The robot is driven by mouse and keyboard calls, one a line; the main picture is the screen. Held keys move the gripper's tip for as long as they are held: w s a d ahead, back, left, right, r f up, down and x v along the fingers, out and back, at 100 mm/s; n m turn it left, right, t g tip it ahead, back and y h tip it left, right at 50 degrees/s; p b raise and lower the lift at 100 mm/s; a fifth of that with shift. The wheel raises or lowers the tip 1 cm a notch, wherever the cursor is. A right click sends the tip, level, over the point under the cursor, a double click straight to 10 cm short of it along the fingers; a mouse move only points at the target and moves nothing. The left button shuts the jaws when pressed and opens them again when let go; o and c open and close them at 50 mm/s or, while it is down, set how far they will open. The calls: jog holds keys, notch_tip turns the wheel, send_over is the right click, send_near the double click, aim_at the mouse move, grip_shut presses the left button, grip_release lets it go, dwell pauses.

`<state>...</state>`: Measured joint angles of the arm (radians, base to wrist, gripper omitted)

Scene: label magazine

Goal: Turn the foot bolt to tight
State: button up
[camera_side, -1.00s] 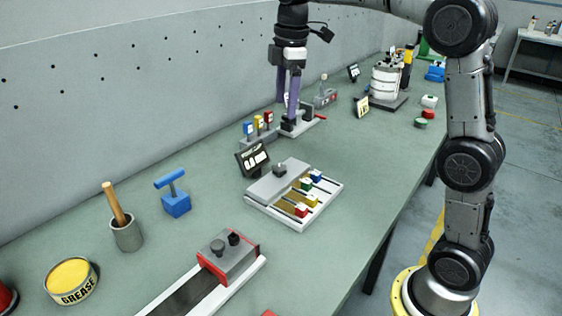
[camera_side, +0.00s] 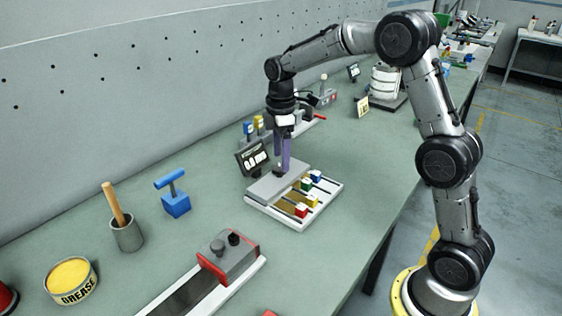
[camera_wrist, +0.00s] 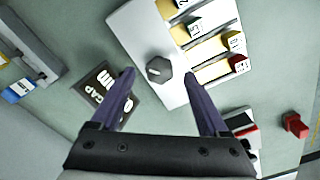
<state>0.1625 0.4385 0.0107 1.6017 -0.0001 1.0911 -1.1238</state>
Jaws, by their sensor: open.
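A dark faceted knob, which looks like the foot bolt (camera_wrist: 159,69), stands on the flat grey end plate (camera_wrist: 138,28) of the white magazine (camera_side: 262,205). It has a small pale mark on top. My gripper (camera_side: 282,168) is over this plate, pointing down. In the wrist view my gripper (camera_wrist: 158,75) is open, with one purple finger on each side of the bolt and visible gaps between. I cannot tell whether the fingertips are at the bolt's height. In the side view the fingers partly hide the bolt.
Coloured blocks (camera_side: 302,210) sit in the magazine's slots. A dark display sign (camera_side: 252,158) stands close beside the plate.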

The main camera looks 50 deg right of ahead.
aim_at(279, 170)
jog(key=shift+f, duration=1.25)
grip_shut()
